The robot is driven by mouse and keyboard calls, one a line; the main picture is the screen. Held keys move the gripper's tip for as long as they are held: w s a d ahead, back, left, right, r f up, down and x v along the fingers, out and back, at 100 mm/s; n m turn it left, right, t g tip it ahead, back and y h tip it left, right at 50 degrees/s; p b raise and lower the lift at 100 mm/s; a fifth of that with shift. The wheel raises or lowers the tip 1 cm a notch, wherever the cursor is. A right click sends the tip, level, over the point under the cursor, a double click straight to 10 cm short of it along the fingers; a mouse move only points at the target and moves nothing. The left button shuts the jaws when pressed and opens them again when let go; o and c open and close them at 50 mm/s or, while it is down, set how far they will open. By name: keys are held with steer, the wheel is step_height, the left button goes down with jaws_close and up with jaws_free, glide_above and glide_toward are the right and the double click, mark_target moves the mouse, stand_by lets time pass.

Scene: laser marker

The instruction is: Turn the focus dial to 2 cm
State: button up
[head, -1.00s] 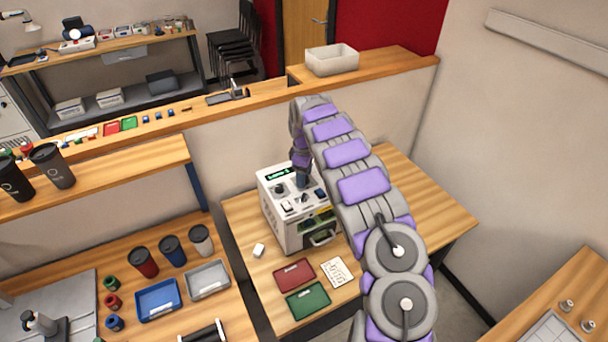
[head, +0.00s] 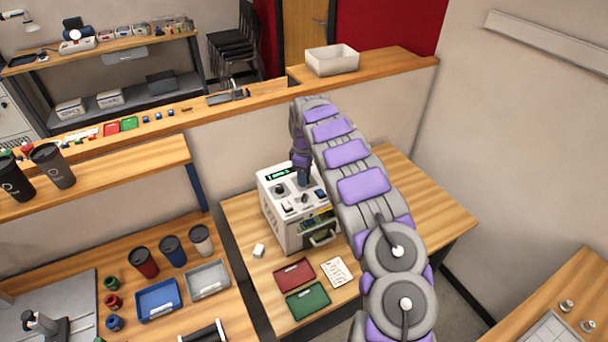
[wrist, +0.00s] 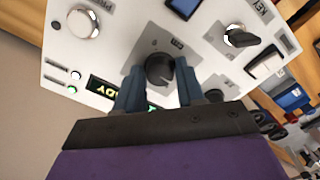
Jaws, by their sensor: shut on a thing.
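The white laser marker box (head: 285,235) stands on a wooden table, its control panel facing up with a green-lit display (head: 279,174). In the wrist view, a dark round dial (wrist: 160,69) sits on the white panel between the two blue-grey fingers of my gripper (wrist: 158,86). The fingers are shut on this dial, one on each side. A small label beside it is too small to read, and I cannot tell the dial's setting. In the head view my gripper (head: 304,178) reaches down onto the panel and hides part of it.
Other panel controls are close by: a silver round button (wrist: 82,24), a black knob (wrist: 240,38) and a white rocker switch (wrist: 265,65). A red tray (head: 294,274), a green tray (head: 308,300) and a paper card (head: 335,272) lie in front of the box. The table's right side is clear.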

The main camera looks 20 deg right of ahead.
steer(key=shift+r+m, duration=0.1)
steer(key=shift+m, duration=0.2)
steer(key=m+p, duration=0.1)
steer(key=m, duration=0.2)
steer(key=shift+m, duration=0.3)
steer(key=shift+m+p, duration=0.3)
steer(key=shift+m, duration=2)
steer(key=o, duration=1)
steer(key=shift+w, duration=0.1)
